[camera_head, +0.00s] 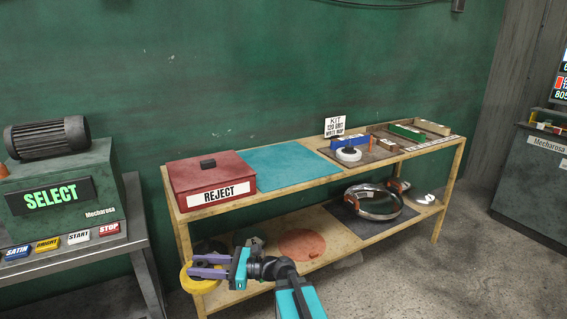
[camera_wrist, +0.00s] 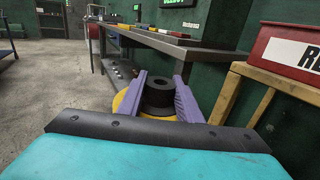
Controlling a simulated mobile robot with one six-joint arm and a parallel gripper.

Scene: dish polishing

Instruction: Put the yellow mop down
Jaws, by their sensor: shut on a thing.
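The yellow mop (camera_head: 200,284) is a round yellow disc held at the left end of the lower shelf in the head view. My gripper (camera_head: 192,267) has purple fingers and is shut on the mop's dark hub. In the wrist view my gripper (camera_wrist: 160,95) has its two purple fingers on either side of the black hub (camera_wrist: 158,88), with the mop's yellow rim (camera_wrist: 122,100) showing beneath. I cannot tell whether the mop touches the shelf or hangs in front of it.
A wooden two-level bench has a red REJECT box (camera_head: 213,180), a teal mat (camera_head: 285,170) and a kit tray (camera_head: 375,158) on top. The lower shelf holds a red round pad (camera_head: 302,243) and a shiny pan-like dish (camera_head: 373,201) on a dark mat. A SELECT machine (camera_head: 60,195) stands left.

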